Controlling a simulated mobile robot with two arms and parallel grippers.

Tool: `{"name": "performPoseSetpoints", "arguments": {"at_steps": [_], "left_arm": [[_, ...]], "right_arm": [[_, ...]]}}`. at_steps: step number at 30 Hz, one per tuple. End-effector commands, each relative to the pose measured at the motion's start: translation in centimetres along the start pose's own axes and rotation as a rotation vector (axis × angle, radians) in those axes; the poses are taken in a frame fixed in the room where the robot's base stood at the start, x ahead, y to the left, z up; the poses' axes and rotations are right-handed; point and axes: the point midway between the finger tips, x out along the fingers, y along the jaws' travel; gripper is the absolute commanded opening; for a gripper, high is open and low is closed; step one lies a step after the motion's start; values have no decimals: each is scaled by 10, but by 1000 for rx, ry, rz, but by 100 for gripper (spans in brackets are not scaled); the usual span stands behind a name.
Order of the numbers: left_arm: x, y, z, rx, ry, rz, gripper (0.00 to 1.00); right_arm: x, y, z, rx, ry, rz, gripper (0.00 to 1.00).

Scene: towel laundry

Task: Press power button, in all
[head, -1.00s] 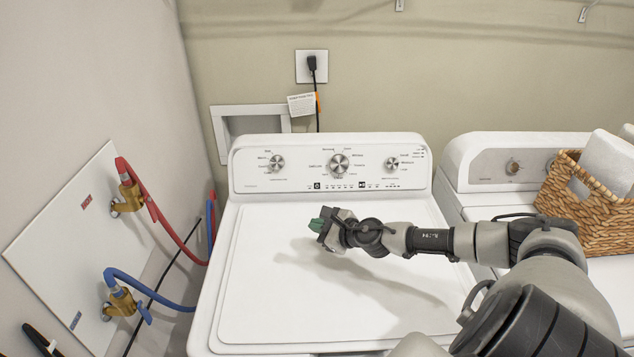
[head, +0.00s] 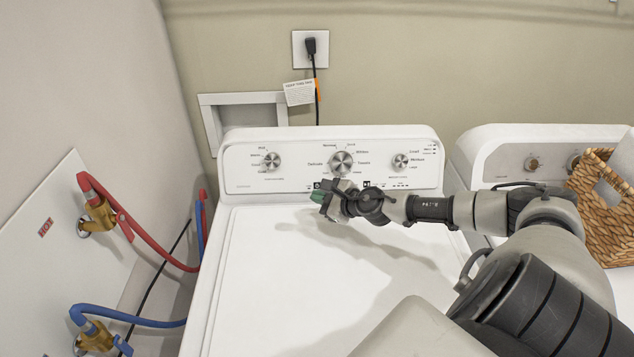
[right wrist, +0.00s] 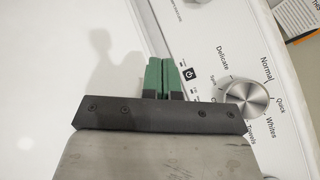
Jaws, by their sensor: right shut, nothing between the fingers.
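The white washing machine (head: 270,270) stands in front of me, with its control panel (head: 240,180) upright at the back. The small black power button (head: 317,186) is at the panel's lower edge, left of the middle knob (head: 341,163). In the right wrist view the power button (right wrist: 191,75) shows its power symbol, and the middle knob (right wrist: 244,103) is to its right. My right gripper (head: 318,197) is shut and empty, its green fingertips just below the button. In the right wrist view the fingertips (right wrist: 164,62) are just left of the button; I cannot tell whether they touch the panel. My left gripper is not in view.
A second white machine (head: 500,165) stands at the right with a wicker basket (head: 607,230) on it. Red (head: 150,250) and blue (head: 145,321) hoses run along the left wall. A black power cord (head: 316,90) hangs behind the panel. The lid's left part is clear.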

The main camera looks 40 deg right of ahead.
Motion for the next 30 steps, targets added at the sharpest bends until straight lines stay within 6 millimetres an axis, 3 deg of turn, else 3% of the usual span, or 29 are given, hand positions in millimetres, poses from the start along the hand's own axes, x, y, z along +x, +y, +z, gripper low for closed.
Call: {"name": "performPoseSetpoints", "arguments": {"at_steps": [12,18,30], "left_arm": [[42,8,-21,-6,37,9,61],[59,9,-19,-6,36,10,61],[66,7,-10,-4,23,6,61]], "right_arm": [[37,-23,-29,1,-2,-4,0],[53,-36,-40,0,-1,-3,0],[60,-44,-44,0,0,1,0]]}}
